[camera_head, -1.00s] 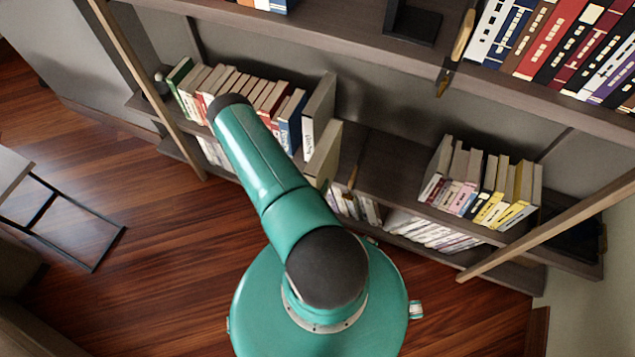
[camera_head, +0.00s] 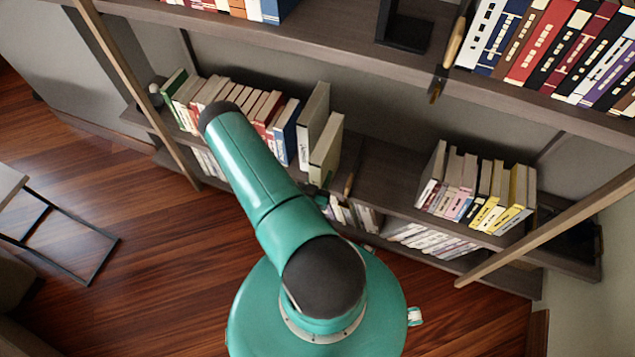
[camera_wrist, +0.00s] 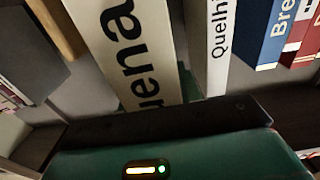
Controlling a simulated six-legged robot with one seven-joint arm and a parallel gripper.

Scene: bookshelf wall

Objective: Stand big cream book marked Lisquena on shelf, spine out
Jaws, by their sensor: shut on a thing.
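The big cream book (camera_head: 325,152) stands upright, slightly tilted in the picture, at the right end of the left book row. In the wrist view its spine (camera_wrist: 130,50) faces my gripper, and large dark letters "uena" show; the rest of the word is out of view. The middle shelf (camera_head: 375,175) runs under and beside the book. I cannot tell whether the book's bottom touches it.
A tall pale book (camera_head: 312,125) marked "Quelh" stands just left of the cream book, with a narrow gap between. A blue book (camera_head: 286,130) and several others stand farther left. Free shelf lies to the right, before another book group (camera_head: 475,190).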

